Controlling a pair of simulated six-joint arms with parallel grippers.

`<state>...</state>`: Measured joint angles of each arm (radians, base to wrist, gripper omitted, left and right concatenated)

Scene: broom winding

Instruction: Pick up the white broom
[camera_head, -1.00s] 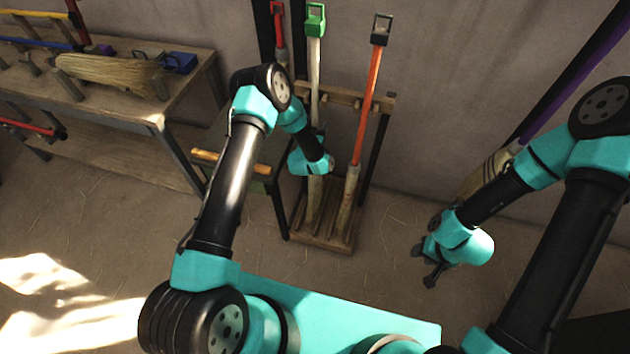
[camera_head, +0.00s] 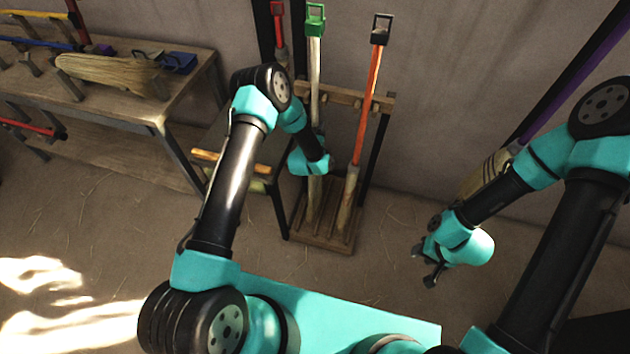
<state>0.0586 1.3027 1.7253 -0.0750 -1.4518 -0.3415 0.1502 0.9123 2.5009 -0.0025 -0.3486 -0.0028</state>
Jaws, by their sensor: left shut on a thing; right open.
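The white broom (camera_head: 315,72) stands upright in the wooden rack (camera_head: 322,242), with a green hanger at the top of its white handle. My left gripper (camera_head: 318,138) is at the middle of that handle and is shut on it; its fingers are mostly hidden behind my own wrist. The lower part of the broom shows below my wrist, inside the rack. My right gripper (camera_head: 425,268) is open and empty, low over the floor to the right of the rack.
An orange-handled broom (camera_head: 368,95) stands in the same rack just to the right. A red-topped broom (camera_head: 279,30) stands just to the left. A purple-handled broom (camera_head: 565,85) leans at the right wall. A wooden bench (camera_head: 150,112) with several brooms is at the left.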

